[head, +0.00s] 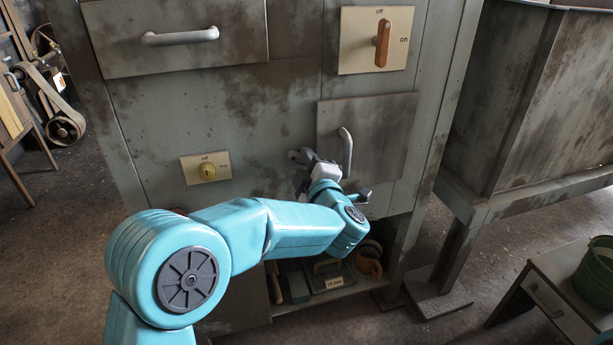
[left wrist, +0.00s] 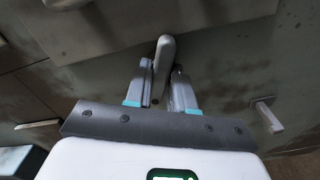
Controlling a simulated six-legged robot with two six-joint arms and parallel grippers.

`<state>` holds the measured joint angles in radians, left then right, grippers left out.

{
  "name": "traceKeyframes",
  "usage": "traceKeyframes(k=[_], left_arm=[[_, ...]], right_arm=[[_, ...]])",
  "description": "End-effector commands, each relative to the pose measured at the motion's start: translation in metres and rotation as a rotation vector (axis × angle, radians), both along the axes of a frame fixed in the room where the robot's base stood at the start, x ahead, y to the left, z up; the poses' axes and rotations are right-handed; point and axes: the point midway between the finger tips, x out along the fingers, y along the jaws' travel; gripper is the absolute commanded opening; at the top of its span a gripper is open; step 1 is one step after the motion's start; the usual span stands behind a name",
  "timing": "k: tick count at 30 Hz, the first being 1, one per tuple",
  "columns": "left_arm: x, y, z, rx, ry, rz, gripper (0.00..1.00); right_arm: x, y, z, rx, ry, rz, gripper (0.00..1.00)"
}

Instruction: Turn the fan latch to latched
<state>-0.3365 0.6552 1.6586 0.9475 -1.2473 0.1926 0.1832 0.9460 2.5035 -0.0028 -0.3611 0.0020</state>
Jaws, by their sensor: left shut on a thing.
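A grey lever with a rounded end (left wrist: 166,52), which I take to be the fan latch, stands between my left gripper's fingers in the left wrist view. My left gripper (left wrist: 160,88) is shut on it; the fingers hide part of the lever and I see no label. In the head view the left gripper (head: 303,168) is at the cabinet front, just left of the small door (head: 382,112) with its upright grey handle (head: 346,152). The lever's mount is hidden there by the gripper. My right gripper is not in view.
A grey L-shaped piece (left wrist: 268,115) juts out near the gripper. A low shelf (head: 340,290) holds several items. A green bucket (head: 597,268) stands right.

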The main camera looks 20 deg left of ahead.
Motion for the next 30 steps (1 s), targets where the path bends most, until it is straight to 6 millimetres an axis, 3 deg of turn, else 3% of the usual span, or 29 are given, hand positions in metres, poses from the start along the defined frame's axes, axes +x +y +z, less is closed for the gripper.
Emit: traceKeyframes(k=[1,3,12,30], left_arm=[[0.0,-0.001,-0.007,-0.037,-0.023,-0.001,0.0],[0.0,-0.001,-0.007,-0.088,-0.058,-0.001,0.0],[0.0,-0.001,-0.005,-0.261,-0.174,-0.002,0.0],[0.0,-0.001,-0.001,-0.371,-0.247,-0.002,0.0]], right_arm=[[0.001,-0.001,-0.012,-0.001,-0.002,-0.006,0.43],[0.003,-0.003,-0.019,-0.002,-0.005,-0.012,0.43],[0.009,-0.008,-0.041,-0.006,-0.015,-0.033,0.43],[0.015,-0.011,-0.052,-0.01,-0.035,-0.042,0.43]])
